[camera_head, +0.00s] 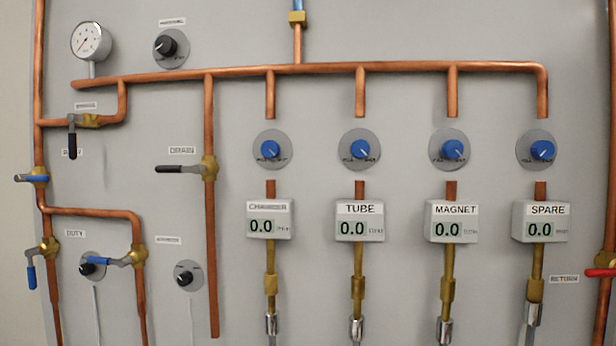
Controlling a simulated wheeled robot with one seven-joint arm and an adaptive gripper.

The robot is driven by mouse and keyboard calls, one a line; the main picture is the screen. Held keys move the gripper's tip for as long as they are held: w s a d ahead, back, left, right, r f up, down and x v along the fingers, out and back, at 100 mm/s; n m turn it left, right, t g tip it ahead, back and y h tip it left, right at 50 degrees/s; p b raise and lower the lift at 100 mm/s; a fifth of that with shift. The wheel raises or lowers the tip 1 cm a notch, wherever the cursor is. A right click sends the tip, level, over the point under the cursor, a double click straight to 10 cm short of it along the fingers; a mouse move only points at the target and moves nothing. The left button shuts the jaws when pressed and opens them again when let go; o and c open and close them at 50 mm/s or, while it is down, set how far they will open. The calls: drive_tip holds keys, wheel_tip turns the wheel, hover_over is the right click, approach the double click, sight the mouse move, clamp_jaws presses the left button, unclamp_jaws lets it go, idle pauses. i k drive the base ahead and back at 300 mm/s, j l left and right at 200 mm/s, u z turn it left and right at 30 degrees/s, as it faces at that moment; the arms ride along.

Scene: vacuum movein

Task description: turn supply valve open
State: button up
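No label reading "supply" is legible, so I cannot tell which valve is the supply valve. A blue-handled valve (38,178) sits on the left vertical copper pipe, its lever pointing left across the pipe. Another brass valve (297,18) is at the top edge, with a blue part above it cut off by the frame. Below left, a valve (48,248) has its blue lever bent down, and a valve (138,254) near the DUTY label has a blue lever pointing left. My gripper is not in view.
The black-handled DRAIN valve (208,168) has its lever pointing left. A black-handled valve (88,121) is at upper left, below a round gauge (90,41). Several blue knobs sit above displays reading 0.0. A red lever (600,272) is at the right edge.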

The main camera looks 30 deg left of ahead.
sight(21, 178)
drive_tip(key=u, duration=1.9)
